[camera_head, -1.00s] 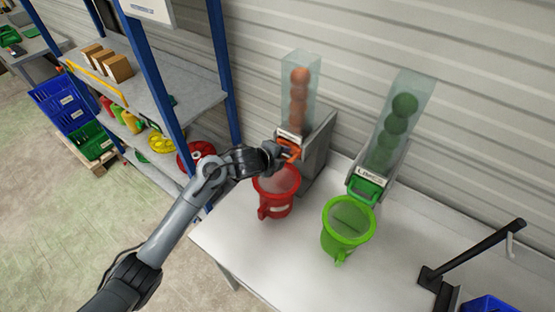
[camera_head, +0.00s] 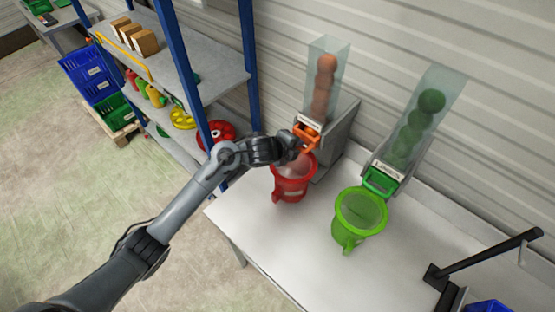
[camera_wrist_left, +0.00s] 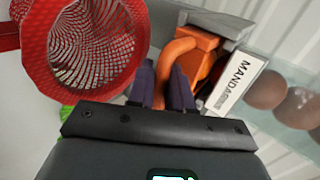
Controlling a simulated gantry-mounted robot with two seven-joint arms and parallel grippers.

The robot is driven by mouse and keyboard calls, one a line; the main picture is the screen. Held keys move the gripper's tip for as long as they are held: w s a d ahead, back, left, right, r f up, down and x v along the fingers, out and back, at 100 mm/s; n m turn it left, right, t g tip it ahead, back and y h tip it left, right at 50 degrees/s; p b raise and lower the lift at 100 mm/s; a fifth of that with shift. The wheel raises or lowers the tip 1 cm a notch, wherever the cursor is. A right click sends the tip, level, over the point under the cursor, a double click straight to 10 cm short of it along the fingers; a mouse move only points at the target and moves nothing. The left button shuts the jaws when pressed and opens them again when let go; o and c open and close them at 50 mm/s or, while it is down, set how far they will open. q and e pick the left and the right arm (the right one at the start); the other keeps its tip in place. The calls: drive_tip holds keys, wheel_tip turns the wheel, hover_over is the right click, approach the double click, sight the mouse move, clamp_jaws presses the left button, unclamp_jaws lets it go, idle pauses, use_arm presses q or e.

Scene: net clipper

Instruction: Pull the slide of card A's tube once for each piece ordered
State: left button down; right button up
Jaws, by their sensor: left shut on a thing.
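The left tube (camera_head: 323,90) holds a stack of orange balls. Its orange slide (camera_head: 307,132) sticks out below the label; in the left wrist view the label (camera_wrist_left: 238,84) reads as "MANDAR…", its end unclear. My left gripper (camera_head: 295,146) is shut on the handle of this slide (camera_wrist_left: 172,60), one finger on each side. A red mesh basket (camera_head: 291,186) stands below it; whether it holds a ball is unclear. The right tube (camera_head: 419,125) holds green balls, with a green slide (camera_head: 379,180) above a green basket (camera_head: 360,213). Card A is not seen. My right gripper is not in view.
The white table (camera_head: 300,245) is clear in front of the baskets. A black bracket arm (camera_head: 490,250) and a blue bin (camera_head: 488,307) are at the right. A blue-post shelf (camera_head: 200,85) with boxes stands at the left. A ribbed wall is behind the tubes.

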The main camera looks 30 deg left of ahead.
use_arm(q)
drive_tip(key=shift+s+a+r+p, duration=0.1)
drive_tip(key=shift+s+a+p, duration=0.35)
drive_tip(key=shift+s, duration=0.9)
drive_tip(key=shift+s+a+f+p, duration=0.1)
drive_tip(key=shift+s+a+p, duration=0.2)
drive_tip(key=shift+s+p, duration=0.7)
drive_tip(key=shift+s+a+r+p, duration=0.1)
drive_tip(key=shift+s+a+p, duration=0.2)
drive_tip(key=shift+s, duration=1.4)
drive_tip(key=shift+w, duration=0.1)
